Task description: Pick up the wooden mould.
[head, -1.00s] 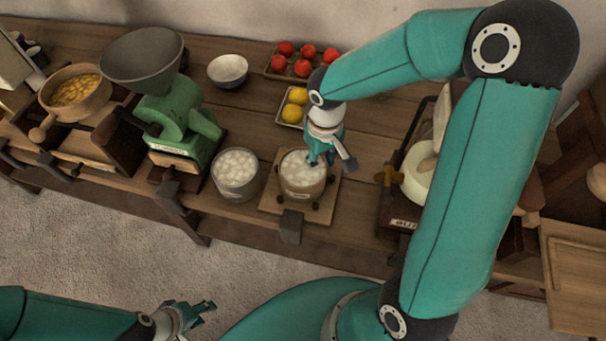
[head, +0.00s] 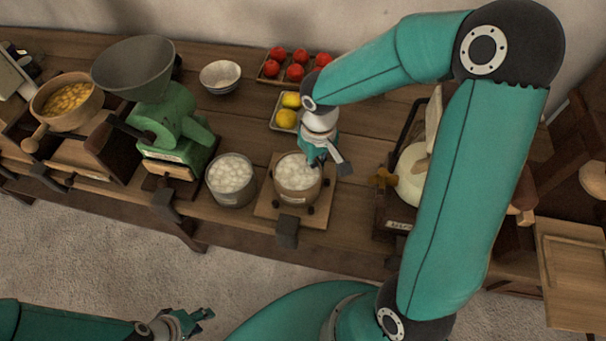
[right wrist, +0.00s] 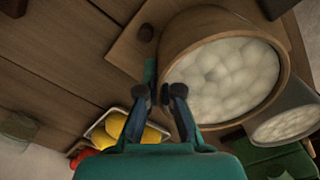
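The wooden mould (head: 298,196) is a round light-wood tub filled with white lumps, standing upright on a square board. It also shows in the right wrist view (right wrist: 192,35), large at the upper right. My right gripper (head: 330,163) is above the mould's right rim, with its fingers apart. In the right wrist view the fingertips (right wrist: 159,93) have a narrow gap between them, and one finger overlaps the rim. Contact with the mould cannot be told. My left gripper (head: 203,319) is low at the left, away from the table, with its fingers blurred and small.
A grey pail of white lumps (head: 230,197) stands left of the mould. A green grinder (head: 172,135) is further left. A tray of yellow fruit (head: 276,125) is behind, near a red-fruit tray (head: 264,80). A device with a cream pot (head: 405,175) stands right of the board.

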